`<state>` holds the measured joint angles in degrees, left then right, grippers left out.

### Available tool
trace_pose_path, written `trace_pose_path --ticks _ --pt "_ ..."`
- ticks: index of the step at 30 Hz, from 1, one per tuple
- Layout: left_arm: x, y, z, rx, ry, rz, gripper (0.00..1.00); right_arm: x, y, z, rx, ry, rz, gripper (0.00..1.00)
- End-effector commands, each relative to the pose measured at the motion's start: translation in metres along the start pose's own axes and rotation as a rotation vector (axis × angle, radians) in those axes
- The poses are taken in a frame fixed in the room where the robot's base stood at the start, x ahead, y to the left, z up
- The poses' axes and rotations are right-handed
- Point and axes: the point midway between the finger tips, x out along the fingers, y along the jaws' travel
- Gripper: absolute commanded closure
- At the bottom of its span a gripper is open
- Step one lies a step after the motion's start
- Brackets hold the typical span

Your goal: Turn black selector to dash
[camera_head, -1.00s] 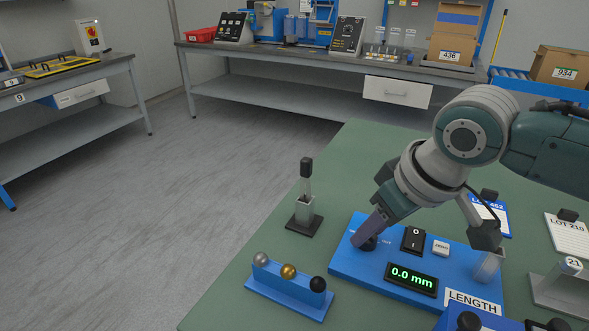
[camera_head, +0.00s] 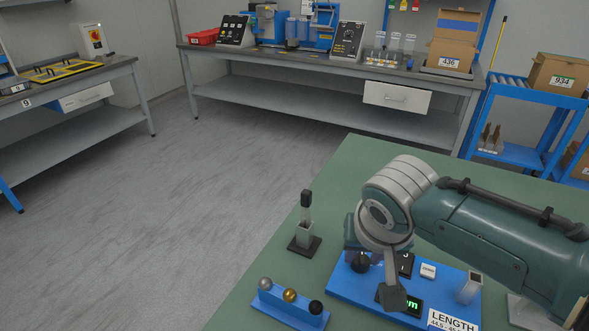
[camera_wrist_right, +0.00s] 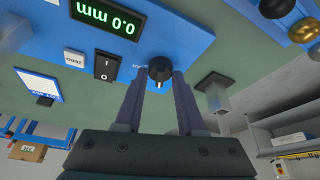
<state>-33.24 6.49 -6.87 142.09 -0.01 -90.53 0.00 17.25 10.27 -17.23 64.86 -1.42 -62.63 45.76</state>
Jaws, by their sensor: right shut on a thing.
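The black selector (camera_wrist_right: 160,69) is a round knob with a white mark on the blue length gauge (camera_wrist_right: 190,32). In the head view the selector (camera_head: 360,263) shows partly under my right wrist. My right gripper (camera_wrist_right: 158,77) is shut on the selector, with one purple-grey finger on each side of it. In the head view my right arm hides most of the fingers. A dash marking cannot be made out. The gauge's green display (camera_wrist_right: 107,20) reads 0.0 mm, upside down in the wrist view. My left gripper is not in view.
A black rocker switch (camera_wrist_right: 103,65) and a white button (camera_wrist_right: 74,58) sit beside the selector. Green table (camera_head: 350,165) is clear behind.

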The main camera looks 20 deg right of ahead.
Motion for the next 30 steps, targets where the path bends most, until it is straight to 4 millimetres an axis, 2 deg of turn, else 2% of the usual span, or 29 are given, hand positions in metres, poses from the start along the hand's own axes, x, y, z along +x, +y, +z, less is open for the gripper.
trace_pose_path --ticks 13,30 --pt "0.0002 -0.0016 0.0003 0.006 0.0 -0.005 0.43 0.0008 -0.0026 0.0003 0.263 -0.002 0.108 1.0" --pt "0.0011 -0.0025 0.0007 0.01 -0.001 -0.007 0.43 0.0008 -0.0019 -0.0007 0.326 0.001 0.135 1.0"
